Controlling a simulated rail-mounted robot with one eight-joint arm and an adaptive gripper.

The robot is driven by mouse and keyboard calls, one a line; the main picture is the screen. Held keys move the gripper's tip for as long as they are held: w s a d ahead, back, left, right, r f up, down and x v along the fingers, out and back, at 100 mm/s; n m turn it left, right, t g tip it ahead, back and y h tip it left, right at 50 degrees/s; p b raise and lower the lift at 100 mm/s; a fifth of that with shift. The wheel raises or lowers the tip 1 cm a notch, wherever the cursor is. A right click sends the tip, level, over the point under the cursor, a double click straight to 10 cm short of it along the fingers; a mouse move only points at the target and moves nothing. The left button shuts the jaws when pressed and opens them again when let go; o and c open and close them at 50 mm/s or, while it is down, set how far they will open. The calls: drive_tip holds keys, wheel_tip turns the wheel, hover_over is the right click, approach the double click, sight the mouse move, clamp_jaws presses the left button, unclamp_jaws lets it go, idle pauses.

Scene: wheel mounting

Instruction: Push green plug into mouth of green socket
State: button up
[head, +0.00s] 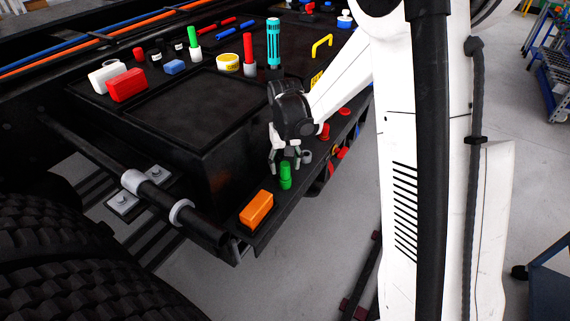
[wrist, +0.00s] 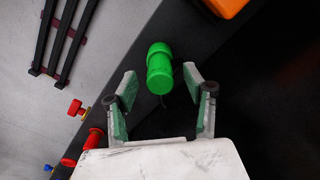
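A green cylinder with a wider cap, which looks like the green plug (head: 286,177), stands on the narrow black ledge at the front of the vehicle. My gripper (head: 285,164) is just above and around its top, pointing down. In the wrist view the green plug (wrist: 159,68) lies between the tips of my open gripper (wrist: 161,82), with a visible gap to each finger. I cannot pick out the green socket for certain. Another green-topped piece (head: 193,36) with a pale base stands upright on the back left of the deck.
An orange block (head: 257,208) sits on the ledge close to the plug, also in the wrist view (wrist: 227,5). A small grey cylinder (head: 307,156) and red parts (head: 325,131) are on the other side. A big dark tyre (head: 60,260) fills the lower left.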

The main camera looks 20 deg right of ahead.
drive_tip(key=shift+r, duration=0.1)
wheel_tip(320, 180, up, 12)
idle(0.6)
idle(0.4)
drive_tip(key=s+r+t, duration=0.3)
drive_tip(key=s+r, duration=0.5)
drive_tip(key=s, duration=0.4)
drive_tip(key=s+t, duration=0.4)
drive_tip(key=s, duration=0.8)
drive_tip(key=shift+s+f, duration=0.3)
drive_tip(key=shift+s, duration=0.05)
